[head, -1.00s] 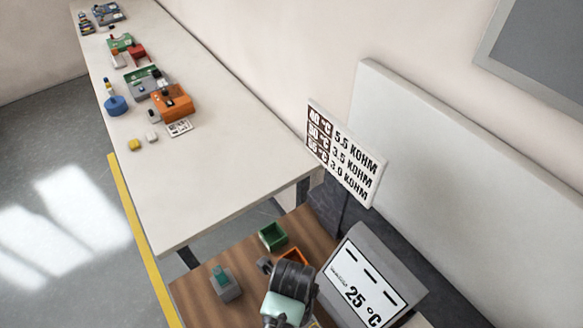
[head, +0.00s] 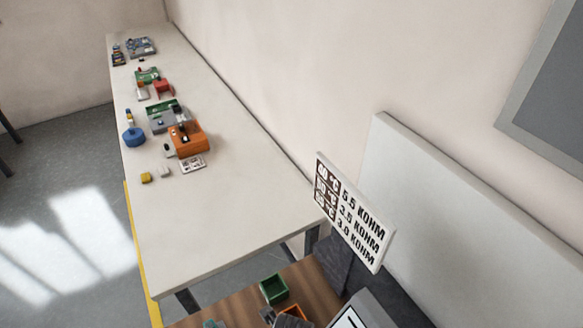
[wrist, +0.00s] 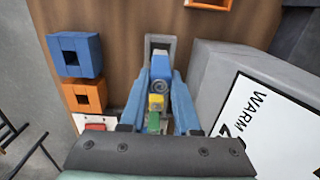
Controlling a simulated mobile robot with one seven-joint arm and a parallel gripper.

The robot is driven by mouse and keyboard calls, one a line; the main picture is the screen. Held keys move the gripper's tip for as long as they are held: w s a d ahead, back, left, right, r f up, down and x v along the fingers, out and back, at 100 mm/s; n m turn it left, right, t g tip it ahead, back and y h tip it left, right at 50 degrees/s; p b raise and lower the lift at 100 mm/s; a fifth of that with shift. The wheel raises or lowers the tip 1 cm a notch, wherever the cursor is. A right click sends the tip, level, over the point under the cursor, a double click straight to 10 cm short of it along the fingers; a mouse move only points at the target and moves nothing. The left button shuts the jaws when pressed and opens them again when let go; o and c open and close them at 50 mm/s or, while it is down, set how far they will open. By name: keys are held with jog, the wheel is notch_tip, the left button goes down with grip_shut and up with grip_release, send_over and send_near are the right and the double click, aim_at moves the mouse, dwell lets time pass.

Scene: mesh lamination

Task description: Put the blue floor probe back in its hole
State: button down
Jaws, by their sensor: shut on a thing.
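In the wrist view my gripper (wrist: 160,88) is shut on the blue floor probe (wrist: 160,68), a narrow piece with a blue end and yellow and green parts nearer the wrist. The blue fingers flank it. A grey block (wrist: 161,40) with a dark recess lies just beyond the probe's blue end; I cannot tell whether they touch. A blue block (wrist: 75,54) with a dark square hole is at the left. In the head view my gripper is mostly cut off at the bottom edge.
An orange block (wrist: 86,97) with a hole sits below the blue one. A grey display box (wrist: 225,75) stands close on the right. A green bin (head: 273,289) and orange bin (head: 294,312) are on the wooden table. The white table (head: 215,225) has free room at its near end.

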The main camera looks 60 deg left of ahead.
jog(key=shift+f+b, duration=1.35)
jog(key=shift+f, duration=0.9)
jog(key=c, duration=0.6)
grip_release()
jog(key=shift+o, duration=0.2)
notch_tip(320, 180, up, 13)
jog(key=shift+b, duration=0.8)
